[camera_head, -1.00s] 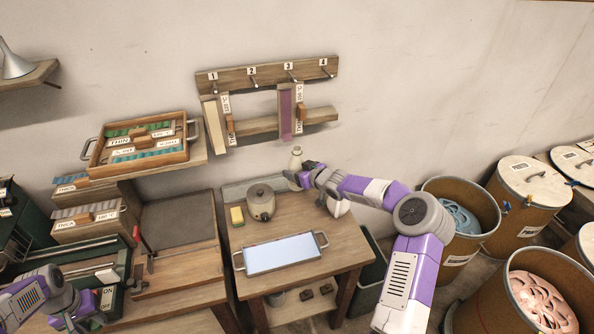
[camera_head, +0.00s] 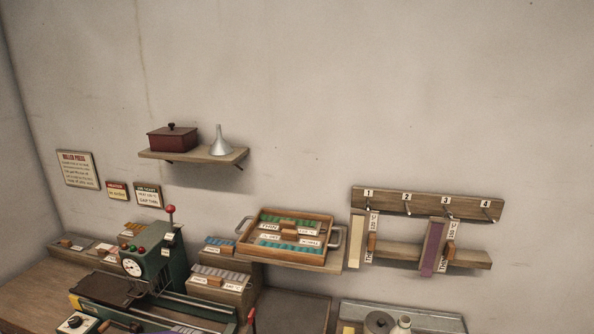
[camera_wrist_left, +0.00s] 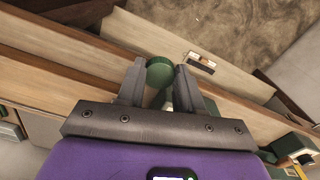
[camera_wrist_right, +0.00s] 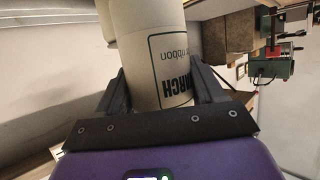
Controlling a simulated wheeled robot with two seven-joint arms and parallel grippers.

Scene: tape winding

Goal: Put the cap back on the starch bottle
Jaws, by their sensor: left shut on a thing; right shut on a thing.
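My left gripper (camera_wrist_left: 160,66), in the left wrist view, is shut on a round green cap (camera_wrist_left: 159,75) held between its fingertips. My right gripper (camera_wrist_right: 157,82), in the right wrist view, is shut on the pale starch bottle (camera_wrist_right: 150,40). Its printed label reads upside down in that picture, and the bottle's far end is cut off by the frame. In the head view a pale bottle top (camera_head: 404,324) shows at the bottom edge beside the pot; it appears to be the starch bottle. Neither gripper is in the head view.
The pot (camera_head: 380,322) stands on the right-hand table, mostly cut off. A tray of tapes (camera_head: 297,258) and a numbered hook rail (camera_head: 427,204) are on the wall side. The green press (camera_head: 150,257) stands at left. A shelf (camera_head: 195,156) holds a red box and funnel.

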